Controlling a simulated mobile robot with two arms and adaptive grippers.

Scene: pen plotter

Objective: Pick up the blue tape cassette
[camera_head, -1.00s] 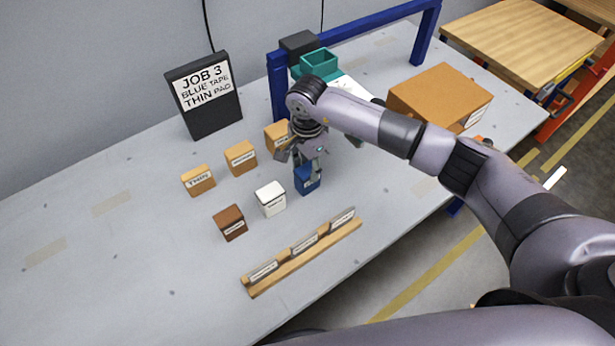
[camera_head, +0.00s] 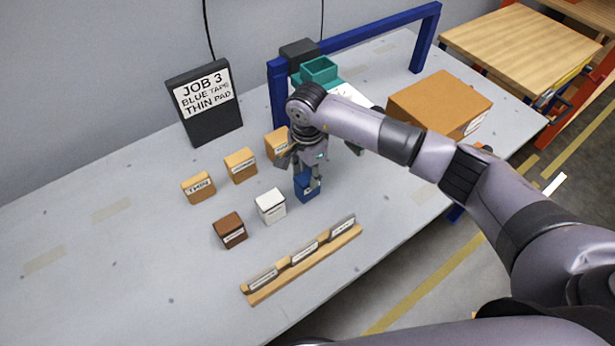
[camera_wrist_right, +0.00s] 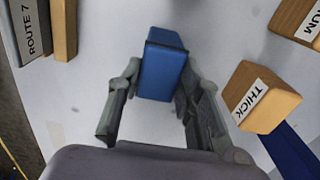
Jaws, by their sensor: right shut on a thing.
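The blue tape cassette (camera_head: 308,190) is a small blue block at the right end of the front row on the grey table. It also shows between the fingers in the right wrist view (camera_wrist_right: 163,68). My right gripper (camera_head: 307,174) points down at it from above and is shut on it, one finger on each side. I cannot tell whether the cassette touches the table. The black sign (camera_head: 210,118) reads "JOB 3, BLUE TAPE, THIN PAD". My left gripper is not in view.
A white cassette (camera_head: 270,207) and a brown one (camera_head: 230,231) stand left of the blue one. Tan pads (camera_head: 199,189) form a row behind. A wooden label rack (camera_head: 305,265) lies in front. The blue gantry (camera_head: 360,37) and a cardboard box (camera_head: 436,97) stand beyond.

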